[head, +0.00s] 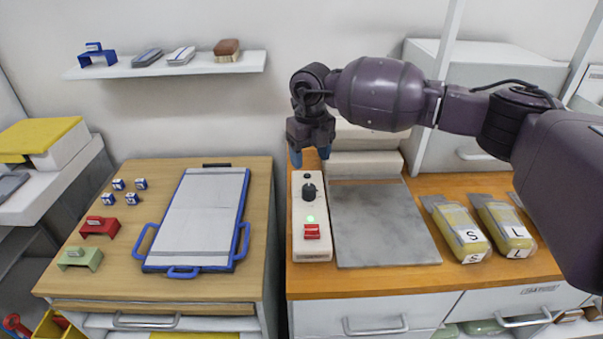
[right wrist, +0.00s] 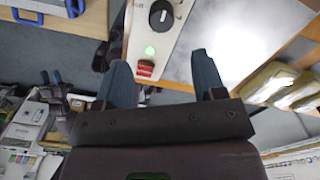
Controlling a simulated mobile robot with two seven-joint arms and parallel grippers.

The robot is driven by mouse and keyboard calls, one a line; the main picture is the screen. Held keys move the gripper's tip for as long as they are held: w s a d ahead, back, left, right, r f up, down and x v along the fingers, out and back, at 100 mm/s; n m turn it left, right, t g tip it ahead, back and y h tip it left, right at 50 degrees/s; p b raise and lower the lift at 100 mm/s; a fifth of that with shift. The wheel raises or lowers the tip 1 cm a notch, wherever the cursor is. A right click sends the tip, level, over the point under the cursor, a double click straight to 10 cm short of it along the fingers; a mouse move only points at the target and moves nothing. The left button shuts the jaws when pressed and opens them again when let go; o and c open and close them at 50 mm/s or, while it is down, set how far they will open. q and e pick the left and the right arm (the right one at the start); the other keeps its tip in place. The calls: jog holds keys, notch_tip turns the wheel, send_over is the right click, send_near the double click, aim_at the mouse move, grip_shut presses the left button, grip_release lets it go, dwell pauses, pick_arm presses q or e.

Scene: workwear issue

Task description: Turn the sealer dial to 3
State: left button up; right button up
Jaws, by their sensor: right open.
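The sealer's white control box (head: 299,245) stands upright on the right wooden counter. Its black round dial (head: 309,191) sits near the back of the box top. The dial also shows in the right wrist view (right wrist: 161,14), with a pale pointer line; the number it points at is too small to read. A green light (head: 310,218) and a red switch (head: 312,231) are in front of the dial. My right gripper (head: 310,157) points down above and behind the dial, open and empty, apart from it.
The sealer's grey plate (head: 380,225) lies right of the box. Two yellow packs marked S (head: 458,228) and L (head: 505,222) lie farther right. A blue-framed clipboard (head: 200,220) lies on the left table. A wall shelf (head: 170,67) holds small items.

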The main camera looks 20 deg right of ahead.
aim_at(309, 187)
jog(key=shift+w, duration=0.35)
jog(key=shift+w+d+f, duration=0.1)
jog(key=shift+w, duration=0.05)
jog(key=shift+f, duration=0.3)
jog(key=shift+s+f, duration=0.2)
jog(key=shift+f, duration=0.3)
jog(key=shift+s+f, duration=0.15)
jog(key=shift+f, duration=0.35)
notch_tip(309, 187, down, 6)
jog(key=shift+w+f, duration=0.1)
jog(key=shift+f, duration=0.15)
pick_arm(q)
jog(key=shift+s+a+f, duration=0.1)
jog(key=shift+s+f, duration=0.15)
jog(key=shift+f, duration=0.05)
pick_arm(e)
jog(key=shift+f, duration=0.65)
